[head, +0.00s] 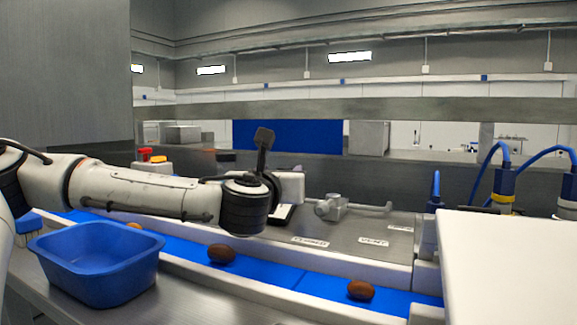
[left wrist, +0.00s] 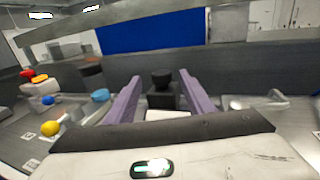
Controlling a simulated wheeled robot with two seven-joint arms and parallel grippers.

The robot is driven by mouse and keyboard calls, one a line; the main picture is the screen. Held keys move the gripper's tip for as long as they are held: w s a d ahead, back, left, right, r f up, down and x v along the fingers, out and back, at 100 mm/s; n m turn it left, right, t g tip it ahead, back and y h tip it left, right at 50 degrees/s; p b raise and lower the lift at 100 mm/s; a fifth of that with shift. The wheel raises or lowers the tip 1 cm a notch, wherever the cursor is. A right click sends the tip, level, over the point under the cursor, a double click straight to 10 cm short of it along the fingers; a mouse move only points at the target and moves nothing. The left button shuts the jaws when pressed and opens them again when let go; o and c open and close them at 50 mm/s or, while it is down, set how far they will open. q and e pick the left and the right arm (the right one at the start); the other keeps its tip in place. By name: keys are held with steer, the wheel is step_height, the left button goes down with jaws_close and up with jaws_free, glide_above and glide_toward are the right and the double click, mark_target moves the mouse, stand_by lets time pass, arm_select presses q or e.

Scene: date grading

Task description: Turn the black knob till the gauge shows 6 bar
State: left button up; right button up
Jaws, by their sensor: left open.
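My left gripper (left wrist: 159,76) is open in the left wrist view, with its two purple fingers pointing away from the camera. The black knob (left wrist: 162,79) shows between the fingers, upright on a dark body, with a finger on each side. I cannot tell whether either finger touches it. In the head view my left arm reaches in from the left and its wrist hides the knob. No gauge face or needle can be read in either view. My right gripper is not in view.
A grey metal fitting with a bar handle (head: 333,206) stands right of my left wrist. A blue tub (head: 97,239) stands at the front left. Brown dates, such as one (head: 361,290), lie on the blue belt (head: 310,283). A white panel (head: 510,265) fills the right front.

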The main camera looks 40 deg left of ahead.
mark_target(285, 167)
arm_select(q)
steer(key=x, duration=0.5)
steer(key=shift+w+p, duration=0.15)
steer(key=shift+p, duration=0.2)
steer(key=shift+w+a, duration=0.2)
steer(key=shift+w, duration=0.15)
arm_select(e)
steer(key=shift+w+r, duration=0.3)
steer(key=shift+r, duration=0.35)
arm_select(q)
steer(key=c, duration=1)
steer(key=shift+c, duration=0.2)
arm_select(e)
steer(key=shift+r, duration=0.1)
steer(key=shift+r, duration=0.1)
